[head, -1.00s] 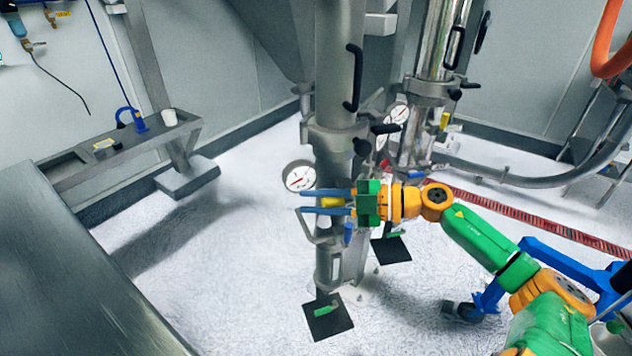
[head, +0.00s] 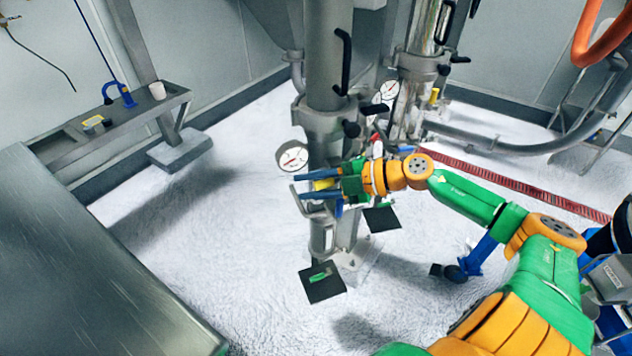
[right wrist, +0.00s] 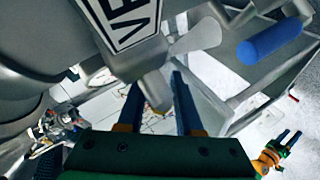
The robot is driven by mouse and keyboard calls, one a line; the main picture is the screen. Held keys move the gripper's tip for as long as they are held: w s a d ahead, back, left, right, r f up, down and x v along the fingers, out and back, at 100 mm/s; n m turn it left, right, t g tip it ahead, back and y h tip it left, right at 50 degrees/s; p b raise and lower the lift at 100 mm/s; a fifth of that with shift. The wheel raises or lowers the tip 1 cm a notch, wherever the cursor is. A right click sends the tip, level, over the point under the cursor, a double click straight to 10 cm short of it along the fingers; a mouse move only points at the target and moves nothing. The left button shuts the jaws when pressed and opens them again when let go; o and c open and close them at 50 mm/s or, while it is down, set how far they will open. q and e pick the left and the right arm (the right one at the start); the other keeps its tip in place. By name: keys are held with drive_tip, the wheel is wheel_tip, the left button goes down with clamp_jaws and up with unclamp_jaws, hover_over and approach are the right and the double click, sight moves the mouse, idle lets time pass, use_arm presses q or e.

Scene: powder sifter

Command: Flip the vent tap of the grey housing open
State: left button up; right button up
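The grey housing (head: 327,135) is a tall metal column with a round gauge (head: 293,156) on its left. My right gripper (head: 302,184) is in front of the column, fingers apart and pointing left. A yellow piece shows between the fingers; I cannot tell what it belongs to. In the right wrist view, a label starting "VE" (right wrist: 125,20) sits above a grey block (right wrist: 153,90) between my open fingers. A pale lever (right wrist: 197,38) and a blue handle (right wrist: 270,38) are to the right. Contact is unclear. My left gripper (right wrist: 287,138) appears small there, fingers apart; the head view lacks it.
A bent metal handle (head: 312,213) sits just below my right fingers. A second column (head: 415,75) stands behind at right. A steel table (head: 100,270) fills the left front. A bench (head: 120,115) is at the back left.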

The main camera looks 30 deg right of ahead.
sight(332, 183)
drive_tip(key=shift+s+d+r, duration=0.15)
drive_tip(key=shift+s+d, duration=0.3)
drive_tip(key=p+v, duration=0.2)
drive_tip(key=v, duration=0.2)
drive_tip(key=shift+s+r, duration=0.1)
drive_tip(key=shift+r, duration=0.2)
drive_tip(key=shift+s+d+r, duration=0.1)
drive_tip(key=shift+s+d, duration=0.4)
